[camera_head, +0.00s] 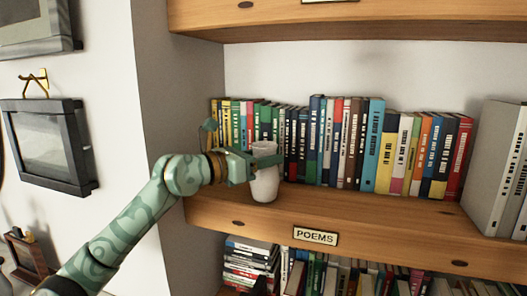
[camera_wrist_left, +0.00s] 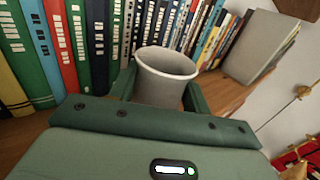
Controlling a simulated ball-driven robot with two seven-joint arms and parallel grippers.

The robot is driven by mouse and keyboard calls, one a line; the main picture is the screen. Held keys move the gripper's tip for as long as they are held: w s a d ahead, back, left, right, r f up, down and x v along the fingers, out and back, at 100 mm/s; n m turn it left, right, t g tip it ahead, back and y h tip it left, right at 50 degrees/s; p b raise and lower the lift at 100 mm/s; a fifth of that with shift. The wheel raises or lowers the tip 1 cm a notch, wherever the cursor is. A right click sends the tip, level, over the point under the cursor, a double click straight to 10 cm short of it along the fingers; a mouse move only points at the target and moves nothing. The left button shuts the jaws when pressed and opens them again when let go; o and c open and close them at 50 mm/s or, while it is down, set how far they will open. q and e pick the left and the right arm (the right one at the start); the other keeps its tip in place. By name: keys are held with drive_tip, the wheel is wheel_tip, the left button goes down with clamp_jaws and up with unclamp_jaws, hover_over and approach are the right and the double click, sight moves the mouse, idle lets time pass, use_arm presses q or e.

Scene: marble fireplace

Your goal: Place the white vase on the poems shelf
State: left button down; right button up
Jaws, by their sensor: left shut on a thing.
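The white vase (camera_head: 265,186) is at the front left of the wooden shelf that bears the POEMS label (camera_head: 315,236). My left gripper (camera_head: 265,160) reaches in from the left and is shut around the vase's upper part. The vase looks upright, with its base at the shelf board; I cannot tell whether it bears on the board. In the left wrist view the vase (camera_wrist_left: 165,73) stands between the green fingers, its open rim towards the camera and its lower part hidden. The poems shelf (camera_head: 350,215) has a bare front strip. My right gripper is not in view.
A row of books (camera_head: 340,140) stands behind the vase along the shelf. Large grey volumes (camera_head: 492,165) stand at the right end. A wall edge (camera_head: 165,120) borders the shelf on the left. Another shelf (camera_head: 350,20) is above, and more books (camera_head: 250,265) are below.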

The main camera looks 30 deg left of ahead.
use_arm(q)
drive_tip(key=shift+s, duration=0.15)
drive_tip(key=c, duration=1.1)
unclamp_jaws()
drive_tip(key=shift+f, duration=0.15)
drive_tip(key=o, duration=0.4)
